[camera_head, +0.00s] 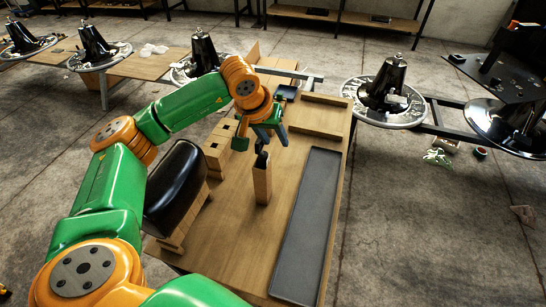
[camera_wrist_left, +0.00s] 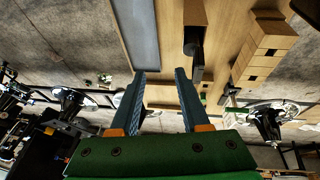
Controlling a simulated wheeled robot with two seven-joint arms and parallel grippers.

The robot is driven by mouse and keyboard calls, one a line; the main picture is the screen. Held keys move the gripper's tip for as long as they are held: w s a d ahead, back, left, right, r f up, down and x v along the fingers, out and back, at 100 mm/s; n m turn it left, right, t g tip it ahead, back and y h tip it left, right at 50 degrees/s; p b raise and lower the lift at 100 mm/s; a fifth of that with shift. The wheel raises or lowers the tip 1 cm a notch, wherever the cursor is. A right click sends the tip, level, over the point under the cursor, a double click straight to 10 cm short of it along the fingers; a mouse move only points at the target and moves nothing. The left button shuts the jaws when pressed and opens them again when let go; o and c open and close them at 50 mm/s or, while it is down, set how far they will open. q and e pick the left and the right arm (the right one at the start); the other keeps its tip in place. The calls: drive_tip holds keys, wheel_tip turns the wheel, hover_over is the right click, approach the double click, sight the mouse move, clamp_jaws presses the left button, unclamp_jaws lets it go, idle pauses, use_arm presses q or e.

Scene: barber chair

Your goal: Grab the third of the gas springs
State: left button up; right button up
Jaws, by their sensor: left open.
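A dark cylindrical part, probably a gas spring (camera_head: 262,157), stands upright at the top of a narrow wooden block (camera_head: 262,182) on the workbench (camera_head: 230,235). The wrist view also shows the dark cylinder (camera_wrist_left: 193,42) against the block (camera_wrist_left: 194,12). My left gripper (camera_head: 262,139) is open and empty, just beyond and above the dark part in the head view. In the wrist view its fingers (camera_wrist_left: 161,75) are apart with nothing between them; the block is off to their upper right. I cannot tell which spring is the third. My right gripper is out of view.
A long grey tray (camera_head: 305,225) lies on the bench's right side. A black cushion (camera_head: 175,185) and wooden boxes with dark square holes (camera_head: 217,150) stand left. Black cones on round metal bases (camera_head: 385,90) stand behind. Bare wood lies in front of the block.

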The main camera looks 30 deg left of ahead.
sight(258, 140)
use_arm(q)
drive_tip(key=a, duration=0.1)
drive_tip(key=a+y, duration=0.1)
drive_tip(key=a, duration=0.1)
drive_tip(key=a+r+y, duration=0.1)
drive_tip(key=shift+s+a+r+p, duration=0.1)
drive_tip(key=shift+s+a+p, duration=0.2)
drive_tip(key=shift+s, duration=0.1)
drive_tip(key=shift+a+f+p, duration=0.15)
drive_tip(key=shift+f+p, duration=0.8)
drive_tip(key=shift+p, duration=0.05)
drive_tip(key=x, duration=0.3)
drive_tip(key=shift+w+f+p, duration=0.2)
drive_tip(key=shift+f+p, duration=0.1)
drive_tip(key=shift+w+a+f, duration=0.1)
drive_tip(key=shift+w+f, duration=0.15)
drive_tip(key=shift+f, duration=0.15)
drive_tip(key=shift+s+r, duration=0.15)
clamp_jaws()
